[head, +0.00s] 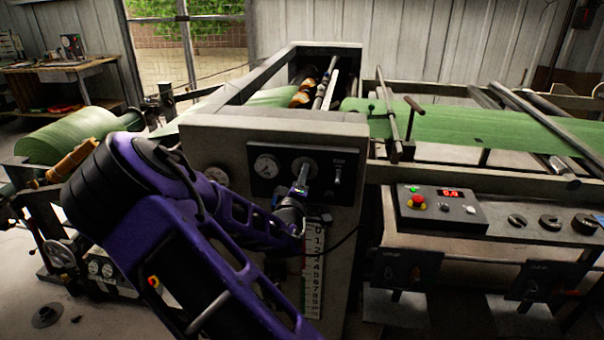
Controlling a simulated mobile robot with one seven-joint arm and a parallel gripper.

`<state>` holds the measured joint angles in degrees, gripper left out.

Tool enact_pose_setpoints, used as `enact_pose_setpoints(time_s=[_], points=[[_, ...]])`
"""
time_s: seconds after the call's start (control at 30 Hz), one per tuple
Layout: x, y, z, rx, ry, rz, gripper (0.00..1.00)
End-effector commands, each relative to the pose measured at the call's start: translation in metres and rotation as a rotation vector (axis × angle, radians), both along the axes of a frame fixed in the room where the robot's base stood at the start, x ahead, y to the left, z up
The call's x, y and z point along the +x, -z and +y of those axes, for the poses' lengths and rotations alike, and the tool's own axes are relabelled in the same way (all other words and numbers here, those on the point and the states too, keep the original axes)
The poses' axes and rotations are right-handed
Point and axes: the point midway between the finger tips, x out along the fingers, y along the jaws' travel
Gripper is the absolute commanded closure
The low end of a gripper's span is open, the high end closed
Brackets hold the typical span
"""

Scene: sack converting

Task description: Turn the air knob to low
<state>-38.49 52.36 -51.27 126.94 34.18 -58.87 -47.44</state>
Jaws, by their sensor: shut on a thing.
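The air knob (304,165) is a round dial on a dark panel (261,187) on the front of the grey machine frame. My gripper (302,180) reaches up to it from below and is shut on it. The fingers cover the knob's middle and lower part, so its pointer and its setting cannot be read. A round white gauge (267,166) sits left of the knob, and a small switch (338,174) sits right of it.
A vertical number scale (313,270) runs below the panel, close to my wrist. A control box (438,207) with a red button and lit display stands to the right. Green sheet (480,130) runs across the machine. A green roll (65,137) is at left.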

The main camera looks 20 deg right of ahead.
Motion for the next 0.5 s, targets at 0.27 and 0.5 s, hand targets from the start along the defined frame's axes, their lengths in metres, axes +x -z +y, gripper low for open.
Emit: enact_pose_setpoints(time_s=[0.27,0.5], points=[[0.0002,-0.0019,-0.0001,-0.223,0.0,0.147,1.0],[0.0002,-0.0019,0.0,-0.412,0.0,0.275,1.0]])
